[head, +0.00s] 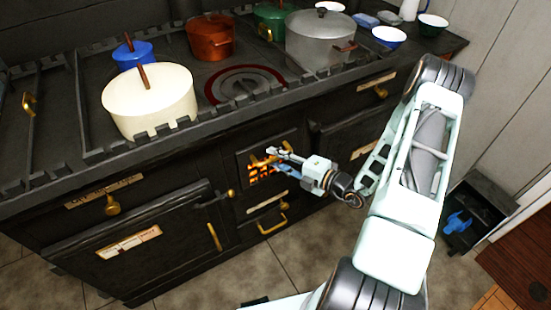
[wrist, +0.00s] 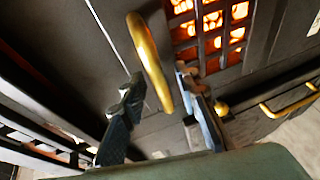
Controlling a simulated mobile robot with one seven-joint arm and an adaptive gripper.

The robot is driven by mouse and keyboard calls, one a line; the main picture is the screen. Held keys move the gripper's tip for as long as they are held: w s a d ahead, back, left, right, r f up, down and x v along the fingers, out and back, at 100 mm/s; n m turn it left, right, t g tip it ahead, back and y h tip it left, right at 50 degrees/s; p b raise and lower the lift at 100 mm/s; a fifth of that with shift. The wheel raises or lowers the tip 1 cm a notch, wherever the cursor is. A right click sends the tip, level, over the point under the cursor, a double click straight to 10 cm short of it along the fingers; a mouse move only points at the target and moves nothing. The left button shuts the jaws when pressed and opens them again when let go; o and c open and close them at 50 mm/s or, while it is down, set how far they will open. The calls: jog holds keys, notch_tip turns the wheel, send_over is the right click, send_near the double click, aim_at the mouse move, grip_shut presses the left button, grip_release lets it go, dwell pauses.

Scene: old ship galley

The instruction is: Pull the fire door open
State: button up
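The fire door (head: 246,158) is a small dark panel with a glowing orange grate, in the middle of the black stove front. It looks shut. The grate (wrist: 212,22) also shows at the top of the wrist view. The door's curved brass handle (wrist: 150,62) stands upright in the wrist view. My gripper (head: 279,160) is in front of the door, partly covering it. In the wrist view my gripper (wrist: 160,88) is open, with its fingers apart on either side of the handle. I cannot tell whether either finger touches it.
A drawer with a brass pull (head: 272,226) is below the fire door. A larger oven door (head: 150,245) is at the left. Several pots, including a cream one (head: 150,100), stand on the stovetop. A dark bin (head: 484,207) stands on the floor at right.

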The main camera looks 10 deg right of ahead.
jog(key=shift+w+a, duration=0.2)
grip_shut()
jog(key=shift+f, duration=0.1)
